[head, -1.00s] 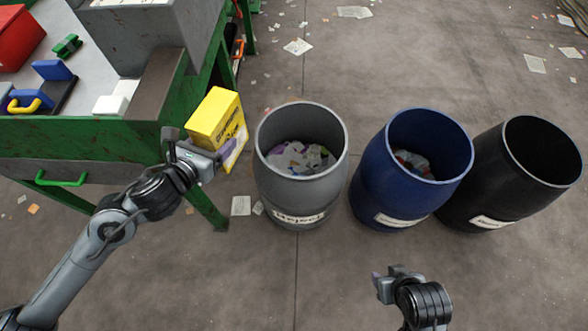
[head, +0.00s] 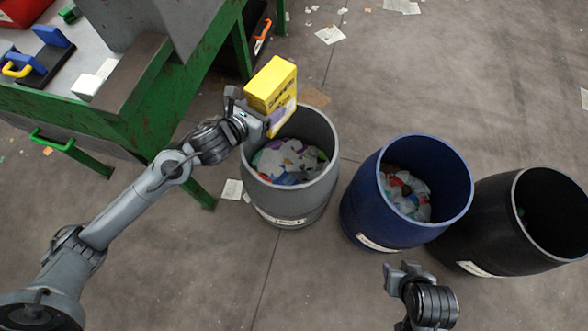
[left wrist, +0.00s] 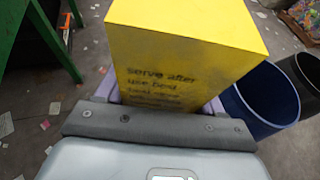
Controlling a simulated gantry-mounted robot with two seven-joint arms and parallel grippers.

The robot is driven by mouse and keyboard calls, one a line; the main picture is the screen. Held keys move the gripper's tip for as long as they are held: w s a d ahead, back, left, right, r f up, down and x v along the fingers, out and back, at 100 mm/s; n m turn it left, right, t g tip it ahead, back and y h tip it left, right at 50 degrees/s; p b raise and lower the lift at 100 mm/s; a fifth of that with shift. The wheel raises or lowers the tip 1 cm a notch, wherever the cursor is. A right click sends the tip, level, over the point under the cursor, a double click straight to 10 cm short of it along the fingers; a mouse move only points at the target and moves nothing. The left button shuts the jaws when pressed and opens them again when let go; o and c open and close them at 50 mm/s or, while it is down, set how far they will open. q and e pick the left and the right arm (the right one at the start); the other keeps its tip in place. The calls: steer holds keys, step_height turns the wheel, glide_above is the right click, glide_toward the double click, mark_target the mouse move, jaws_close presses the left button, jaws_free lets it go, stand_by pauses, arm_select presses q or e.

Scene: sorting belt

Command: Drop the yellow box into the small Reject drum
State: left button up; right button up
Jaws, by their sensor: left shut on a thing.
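The yellow box (head: 271,84) is in my left gripper (head: 262,119), which is shut on it. In the head view the box is at the far left rim of the grey drum and overlaps part of its opening; its height above the rim is hard to judge. In the left wrist view the yellow box (left wrist: 185,50) fills the upper middle and hides the grey drum. The grey Reject drum (head: 290,207) stands upright, with crumpled litter inside; its label is blurred now. My right gripper (head: 397,272) is low in the head view, its jaw gap unclear.
A blue drum (head: 365,205) and a black drum (head: 490,215) stand to the right of the grey one. A green-framed sorting table (head: 110,125) is at the left, its leg close to the grey drum. Paper scraps lie on open floor.

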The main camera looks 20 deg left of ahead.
arm_select(q)
step_height(320, 180, down, 20)
steer(key=w+d+b, duration=0.1)
steer(key=b, duration=1.2)
steer(key=shift+d+f, duration=0.25)
steer(key=shift+d, duration=0.15)
arm_select(e)
step_height(320, 180, down, 16)
steer(key=shift+s+r, duration=0.2)
steer(key=shift+s, duration=0.05)
arm_select(q)
steer(key=shift+w, duration=0.15)
arm_select(e)
steer(key=shift+a, duration=0.15)
arm_select(q)
steer(key=o, duration=1.1)
steer(key=shift+r, duration=0.1)
arm_select(e)
steer(key=shift+r, duration=0.15)
arm_select(q)
steer(key=shift+p+v, duration=2.1)
steer(key=shift+v, duration=3.3)
arm_select(e)
steer(key=shift+r, duration=2.05)
